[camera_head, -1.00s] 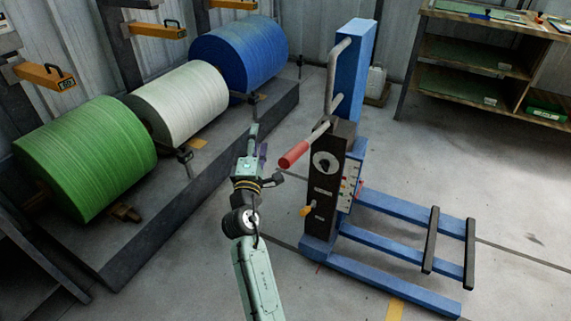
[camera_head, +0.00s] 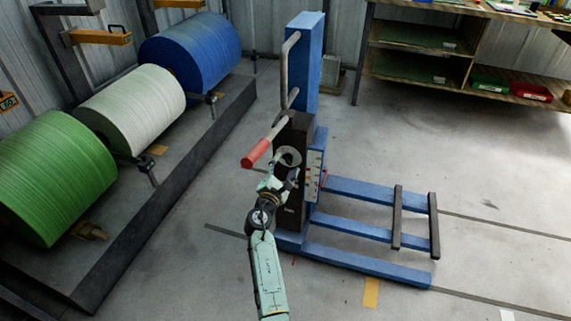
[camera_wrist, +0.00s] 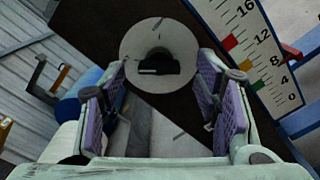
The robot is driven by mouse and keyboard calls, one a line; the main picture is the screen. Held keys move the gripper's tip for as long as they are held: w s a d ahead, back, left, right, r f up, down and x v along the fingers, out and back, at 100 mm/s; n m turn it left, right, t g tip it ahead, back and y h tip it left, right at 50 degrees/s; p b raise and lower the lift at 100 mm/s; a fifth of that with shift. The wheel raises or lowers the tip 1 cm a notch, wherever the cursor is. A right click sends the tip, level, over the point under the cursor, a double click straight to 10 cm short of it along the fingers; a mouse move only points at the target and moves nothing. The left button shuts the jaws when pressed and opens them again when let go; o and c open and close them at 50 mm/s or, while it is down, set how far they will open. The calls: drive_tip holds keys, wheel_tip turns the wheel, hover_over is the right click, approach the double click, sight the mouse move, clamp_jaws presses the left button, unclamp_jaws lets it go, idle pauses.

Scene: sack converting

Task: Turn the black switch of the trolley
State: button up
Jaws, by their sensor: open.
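The blue trolley (camera_head: 303,75) stands in the middle of the head view, with a black control box (camera_head: 292,128) on its front. A round white dial (camera_head: 288,155) on the box is partly covered by my gripper (camera_head: 282,172). In the wrist view the black switch (camera_wrist: 155,66) sits on the white dial (camera_wrist: 186,45), its bar lying roughly across the picture. My gripper (camera_wrist: 162,92) is open there, with purple finger pads to the left and right of the switch. The pads appear nearer the camera than the dial, and I see no contact with the switch.
A red-tipped lever (camera_head: 257,152) sticks out to the left, just above my gripper. A scale plate (camera_wrist: 245,45) is on the right of the dial. Floor at right is clear beyond the trolley's forks (camera_head: 370,190).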

drive_tip(key=shift+x, duration=0.9)
drive_tip(key=shift+c, duration=0.2)
drive_tip(key=c, duration=1.1)
